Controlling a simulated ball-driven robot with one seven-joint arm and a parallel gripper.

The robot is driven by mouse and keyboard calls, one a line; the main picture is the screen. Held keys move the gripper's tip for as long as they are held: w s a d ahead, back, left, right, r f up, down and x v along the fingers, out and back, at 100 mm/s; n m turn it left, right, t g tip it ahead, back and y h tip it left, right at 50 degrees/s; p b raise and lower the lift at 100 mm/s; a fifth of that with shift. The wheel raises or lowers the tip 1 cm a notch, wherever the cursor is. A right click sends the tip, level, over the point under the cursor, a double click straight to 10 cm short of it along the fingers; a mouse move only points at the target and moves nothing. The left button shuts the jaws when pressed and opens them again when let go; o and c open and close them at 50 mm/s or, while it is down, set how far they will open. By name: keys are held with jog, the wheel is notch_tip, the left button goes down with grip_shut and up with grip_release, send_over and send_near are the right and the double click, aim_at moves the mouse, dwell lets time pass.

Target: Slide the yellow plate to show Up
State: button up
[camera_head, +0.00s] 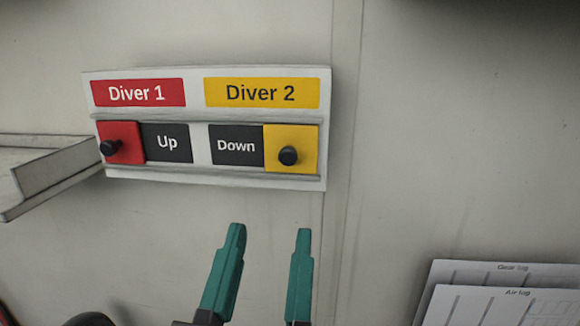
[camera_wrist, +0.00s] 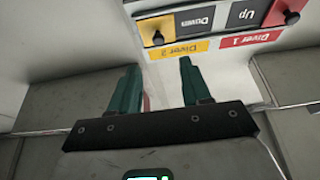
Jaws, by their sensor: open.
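The yellow plate (camera_head: 306,142) with a black knob (camera_head: 288,155) sits at the right end of the Diver 2 slot on a white wall panel (camera_head: 200,180). The word Down (camera_head: 236,146) shows to its left. The red plate (camera_head: 124,150) sits at the left end of the Diver 1 slot, with Up (camera_head: 167,143) showing beside it. My gripper (camera_head: 271,230) has two teal fingers, open and empty, below the panel and apart from the knob. In the wrist view the panel appears upside down, with the yellow plate (camera_wrist: 149,28) beyond the fingers (camera_wrist: 160,65).
A grey shelf or tray (camera_head: 50,175) juts from the wall at the left, close to the panel's left edge. Paper log sheets (camera_head: 500,300) are at the lower right. The wall right of the panel is bare.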

aim_at(287, 160)
jog(key=p+x, duration=0.3)
jog(key=x, duration=0.5)
jog(key=shift+w+r, duration=0.15)
jog(key=shift+w, duration=0.15)
jog(key=shift+w+d+r, duration=0.1)
jog(key=shift+w, duration=0.5)
jog(key=shift+c, duration=0.2)
grip_shut()
